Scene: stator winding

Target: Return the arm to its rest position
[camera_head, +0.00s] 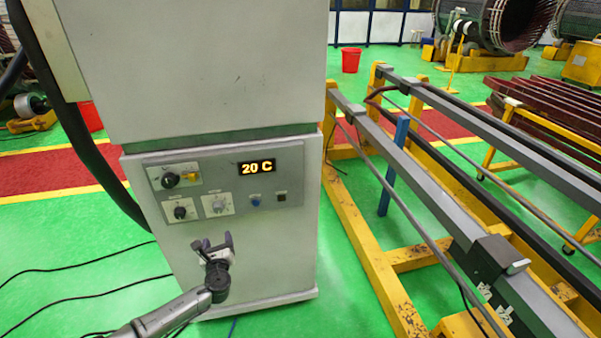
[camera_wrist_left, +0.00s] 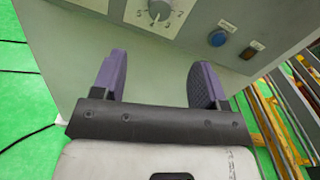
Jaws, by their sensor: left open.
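My left gripper (camera_head: 214,243) is in front of the lower front of a grey control cabinet (camera_head: 262,258), below its panel of knobs. In the left wrist view its two purple fingers (camera_wrist_left: 158,82) are spread apart with nothing between them. The grey cabinet face (camera_wrist_left: 60,50) fills the space beyond the fingers, with a knob (camera_wrist_left: 159,10) and a blue button (camera_wrist_left: 217,38) above. The cabinet's display (camera_head: 257,168) reads 20 C. My left arm (camera_head: 170,315) reaches in from the bottom left. My right gripper is not in view.
A yellow frame (camera_head: 358,232) with long grey rails stands to the right of the cabinet. A thick black hose (camera_head: 75,130) hangs at the cabinet's left. Black cables (camera_head: 85,297) lie on the green floor at left. A red bucket (camera_head: 351,60) stands at the back.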

